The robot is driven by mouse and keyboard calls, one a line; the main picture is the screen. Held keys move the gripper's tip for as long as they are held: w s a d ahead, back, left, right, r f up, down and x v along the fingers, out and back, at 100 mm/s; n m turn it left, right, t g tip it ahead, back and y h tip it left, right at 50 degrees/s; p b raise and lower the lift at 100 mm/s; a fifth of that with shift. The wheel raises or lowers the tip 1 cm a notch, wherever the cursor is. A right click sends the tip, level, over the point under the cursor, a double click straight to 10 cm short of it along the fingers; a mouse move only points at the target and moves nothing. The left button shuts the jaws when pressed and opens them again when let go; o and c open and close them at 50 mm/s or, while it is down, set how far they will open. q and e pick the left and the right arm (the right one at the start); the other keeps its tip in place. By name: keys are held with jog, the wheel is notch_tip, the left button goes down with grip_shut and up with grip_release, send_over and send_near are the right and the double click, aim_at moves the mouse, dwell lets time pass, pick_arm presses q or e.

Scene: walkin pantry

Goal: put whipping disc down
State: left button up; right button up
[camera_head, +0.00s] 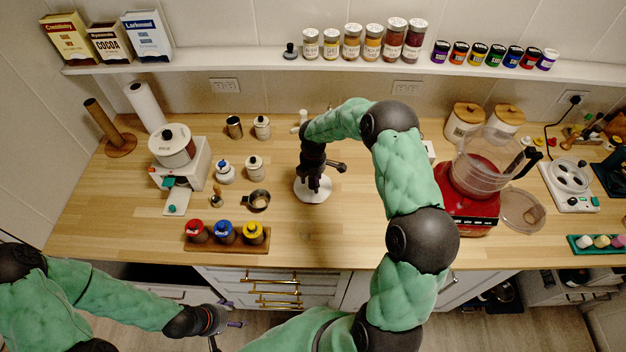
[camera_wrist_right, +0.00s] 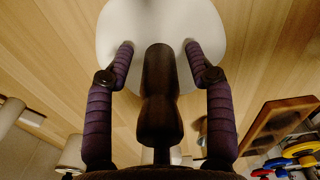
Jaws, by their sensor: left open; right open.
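The whipping disc is a white round plate (camera_head: 303,192) with a dark handle. In the head view it appears to lie flat on the wooden counter. My right gripper (camera_head: 318,184) is directly above it, pointing down. In the right wrist view the white disc (camera_wrist_right: 160,22) is at the top and the dark knobbed handle (camera_wrist_right: 160,100) stands between the two open purple fingers, with gaps on both sides. My left gripper (camera_head: 222,322) is open and empty, low in front of the counter, far from the disc.
A wooden rack (camera_head: 228,245) with red, blue and yellow-topped jars is front left of the disc. A red food processor (camera_head: 468,205) stands right. Bare counter surrounds the disc.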

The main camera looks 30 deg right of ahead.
notch_tip(320, 180, up, 12)
jog(key=shift+r, duration=0.15)
dwell(0.4)
jog(key=shift+a+p, duration=0.1)
jog(key=shift+p, duration=0.25)
